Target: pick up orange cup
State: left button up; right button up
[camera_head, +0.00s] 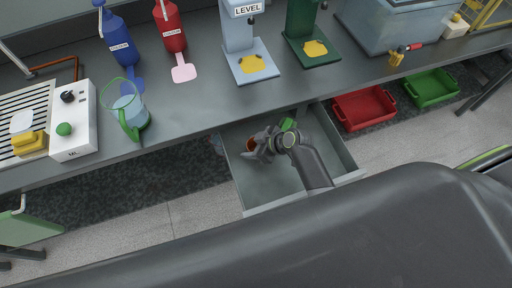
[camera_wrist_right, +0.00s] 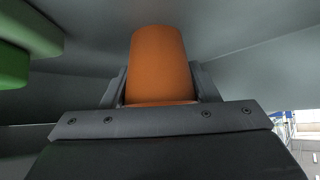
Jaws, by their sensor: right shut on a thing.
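The orange cup (camera_wrist_right: 160,65) is between the fingers of my right gripper (camera_wrist_right: 160,90) in the right wrist view, and the fingers are shut on its two sides. In the head view my right gripper (camera_head: 258,146) reaches into an open drawer (camera_head: 240,190) under the bench, and a small part of the orange cup (camera_head: 250,144) shows at its fingers. I cannot tell whether the cup touches the drawer floor. My left gripper is not in view.
A green object (camera_head: 288,124) is beside my right wrist in the drawer; green also shows at the left of the wrist view. The grey bench (camera_head: 200,105) overhangs the drawer's back. A red tray (camera_head: 364,108) and a green tray (camera_head: 432,88) lie to the right.

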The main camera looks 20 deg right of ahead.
jog(key=shift+c, duration=0.6)
jog(key=shift+r, duration=0.55)
notch_tip(320, 180, up, 17)
notch_tip(320, 180, up, 20)
jog(key=r+p, duration=0.1)
jog(key=p, duration=2)
send_over(252, 143)
jog(key=shift+s+f, duration=0.1)
jog(key=shift+f, duration=0.15)
